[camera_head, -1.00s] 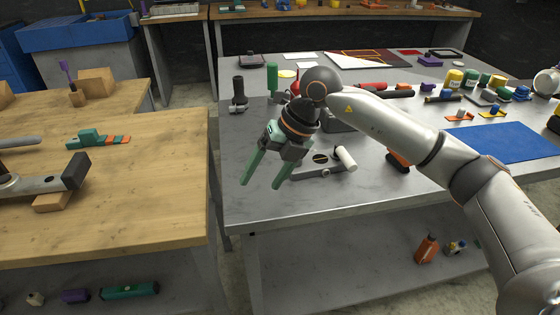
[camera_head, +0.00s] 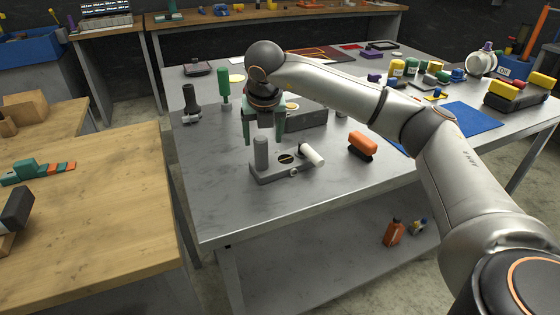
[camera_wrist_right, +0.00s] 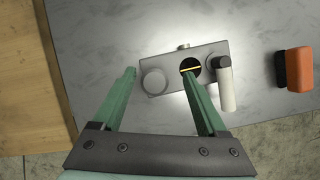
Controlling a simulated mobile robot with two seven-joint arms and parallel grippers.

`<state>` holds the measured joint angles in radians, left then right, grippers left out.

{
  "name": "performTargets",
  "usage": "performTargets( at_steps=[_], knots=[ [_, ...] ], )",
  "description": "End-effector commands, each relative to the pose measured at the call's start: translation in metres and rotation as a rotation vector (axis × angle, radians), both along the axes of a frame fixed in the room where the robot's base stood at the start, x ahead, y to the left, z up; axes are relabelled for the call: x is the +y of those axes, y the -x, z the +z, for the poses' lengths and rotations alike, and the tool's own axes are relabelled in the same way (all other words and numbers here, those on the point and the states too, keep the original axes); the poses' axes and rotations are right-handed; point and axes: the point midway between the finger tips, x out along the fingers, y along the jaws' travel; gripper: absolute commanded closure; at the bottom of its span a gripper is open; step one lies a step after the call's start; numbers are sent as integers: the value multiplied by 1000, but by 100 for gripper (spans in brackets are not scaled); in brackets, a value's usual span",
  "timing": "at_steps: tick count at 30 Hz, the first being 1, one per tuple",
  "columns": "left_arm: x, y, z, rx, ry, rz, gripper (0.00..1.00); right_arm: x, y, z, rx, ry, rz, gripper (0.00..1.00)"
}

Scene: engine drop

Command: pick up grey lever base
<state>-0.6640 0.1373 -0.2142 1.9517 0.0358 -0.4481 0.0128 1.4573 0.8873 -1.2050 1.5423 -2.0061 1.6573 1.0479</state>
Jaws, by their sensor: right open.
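The grey lever base (camera_head: 272,173) lies on the grey metal table. It is a flat block with an upright grey post at its left, a dark round hole and a white handle (camera_head: 312,154) at its right. It also shows in the right wrist view (camera_wrist_right: 168,72). My right gripper (camera_head: 263,139) points down over the base, with its green fingers apart and empty. In the right wrist view the fingertips (camera_wrist_right: 160,72) overlap the block, one near the post and one near the hole. Contact cannot be told. My left gripper is not in view.
An orange-and-black block (camera_head: 362,146) lies right of the base. A grey box (camera_head: 306,118) stands behind my right gripper. A green-handled tool (camera_head: 224,88) and a dark cylinder (camera_head: 190,103) stand back left. The table front is clear.

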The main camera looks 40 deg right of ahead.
Motion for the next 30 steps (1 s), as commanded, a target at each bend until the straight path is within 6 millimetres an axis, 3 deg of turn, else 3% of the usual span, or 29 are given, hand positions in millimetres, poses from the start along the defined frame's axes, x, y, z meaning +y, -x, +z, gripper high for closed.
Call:
performTargets(
  at_steps=[9, 18, 30],
  knots=[
    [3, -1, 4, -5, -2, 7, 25, -1, -14, -42, 4, 1, 0, 24],
    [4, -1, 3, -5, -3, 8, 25, -2, -16, -47, 2, 0, 2, 24],
    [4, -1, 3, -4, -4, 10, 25, -2, -16, -47, 2, -1, 1, 68]
  ],
)
